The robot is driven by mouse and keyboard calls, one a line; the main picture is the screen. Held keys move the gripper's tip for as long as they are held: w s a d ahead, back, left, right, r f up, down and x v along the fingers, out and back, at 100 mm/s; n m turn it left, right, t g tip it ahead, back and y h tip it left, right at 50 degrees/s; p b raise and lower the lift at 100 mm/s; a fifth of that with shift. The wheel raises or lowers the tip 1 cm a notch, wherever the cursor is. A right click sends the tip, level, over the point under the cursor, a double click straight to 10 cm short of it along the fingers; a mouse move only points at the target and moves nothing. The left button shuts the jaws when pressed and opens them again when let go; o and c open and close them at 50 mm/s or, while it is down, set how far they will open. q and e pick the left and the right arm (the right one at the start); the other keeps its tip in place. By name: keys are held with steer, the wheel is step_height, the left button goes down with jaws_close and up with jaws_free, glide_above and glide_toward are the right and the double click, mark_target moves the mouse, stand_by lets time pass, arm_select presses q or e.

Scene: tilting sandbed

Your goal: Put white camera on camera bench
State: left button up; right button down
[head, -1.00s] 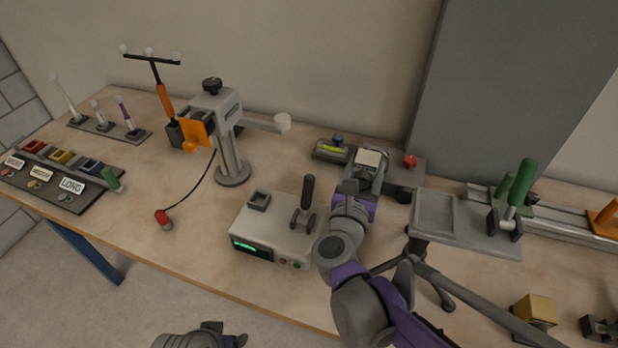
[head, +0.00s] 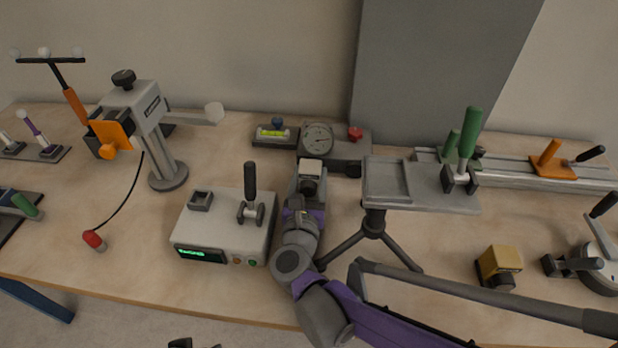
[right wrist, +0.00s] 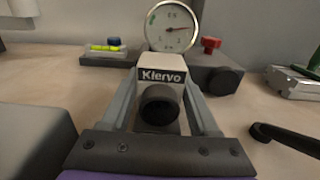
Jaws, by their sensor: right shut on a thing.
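The white camera (head: 312,170), a small box with a dark lens, is between the fingers of my right gripper (head: 306,186). In the right wrist view the camera (right wrist: 160,92) carries a "Klervo" label, its lens faces me, and both fingers close on its sides.
A grey box with a green display (head: 224,228) stands left of my right arm. Behind the gripper is a dial gauge (head: 317,139) with a level (head: 274,134). A yellow camera-like block (head: 499,266) lies at right. Bare table lies between the tripod and block.

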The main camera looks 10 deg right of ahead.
steer(key=shift+r, duration=0.1)
steer(key=shift+c, duration=0.7)
jaws_free()
steer(key=p+v, duration=0.2)
steer(key=v, duration=1)
steer(key=shift+s, duration=0.1)
